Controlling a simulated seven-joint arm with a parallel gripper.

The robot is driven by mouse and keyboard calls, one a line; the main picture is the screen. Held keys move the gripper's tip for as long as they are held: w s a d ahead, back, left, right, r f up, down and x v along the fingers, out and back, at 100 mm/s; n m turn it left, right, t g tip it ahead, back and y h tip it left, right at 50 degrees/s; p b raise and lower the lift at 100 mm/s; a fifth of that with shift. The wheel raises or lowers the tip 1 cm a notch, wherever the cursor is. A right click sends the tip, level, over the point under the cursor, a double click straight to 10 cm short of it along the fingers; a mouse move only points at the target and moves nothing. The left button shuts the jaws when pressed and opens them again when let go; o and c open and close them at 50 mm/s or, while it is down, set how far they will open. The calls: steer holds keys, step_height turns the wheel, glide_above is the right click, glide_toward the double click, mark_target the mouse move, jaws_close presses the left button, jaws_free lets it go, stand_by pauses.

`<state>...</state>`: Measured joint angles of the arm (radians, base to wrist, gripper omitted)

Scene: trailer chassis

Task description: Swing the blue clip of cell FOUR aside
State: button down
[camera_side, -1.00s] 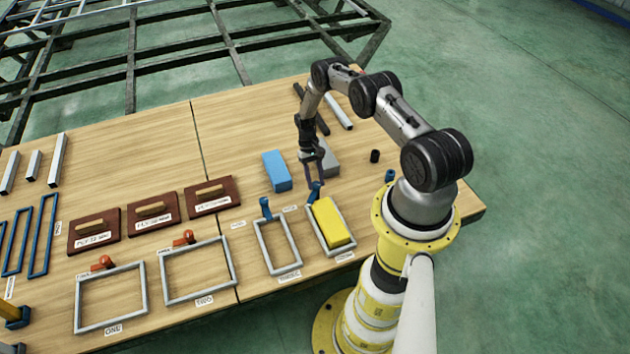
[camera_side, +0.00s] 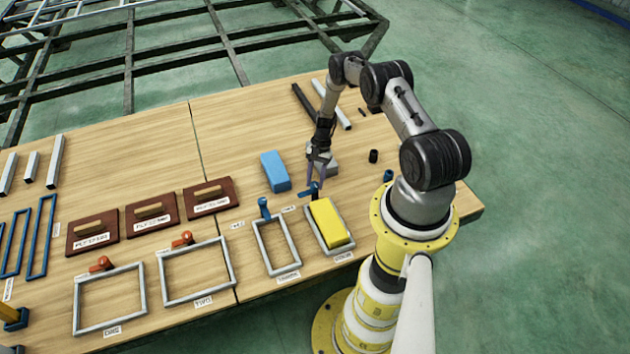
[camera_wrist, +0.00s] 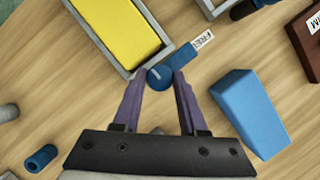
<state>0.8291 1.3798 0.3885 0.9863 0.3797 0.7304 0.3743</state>
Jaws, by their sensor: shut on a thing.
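Cell FOUR is the grey rectangular frame (camera_side: 349,234) at the right end of the row, with a yellow block (camera_side: 330,222) inside it. Its blue clip (camera_side: 306,191) sits at the frame's far edge; it also shows in the wrist view (camera_wrist: 180,67). The clip's arm points away from the yellow block, toward a white label reading FREE (camera_wrist: 203,40). My gripper (camera_side: 315,185) points down at the clip. In the wrist view, its purple fingers (camera_wrist: 161,78) are shut on the clip's round end.
Dark cylinders (camera_side: 373,156) stand to the right. Open tabletop lies at the back left.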

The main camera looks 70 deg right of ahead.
steer(key=shift+m, duration=0.3)
stand_by(0.4)
steer(key=shift+c, duration=2.2)
jaws_free()
steer(key=shift+r, duration=0.1)
steer(key=v, duration=1.3)
steer(key=shift+s+r, duration=0.2)
steer(key=shift+r, duration=0.1)
steer(key=shift+d, duration=0.1)
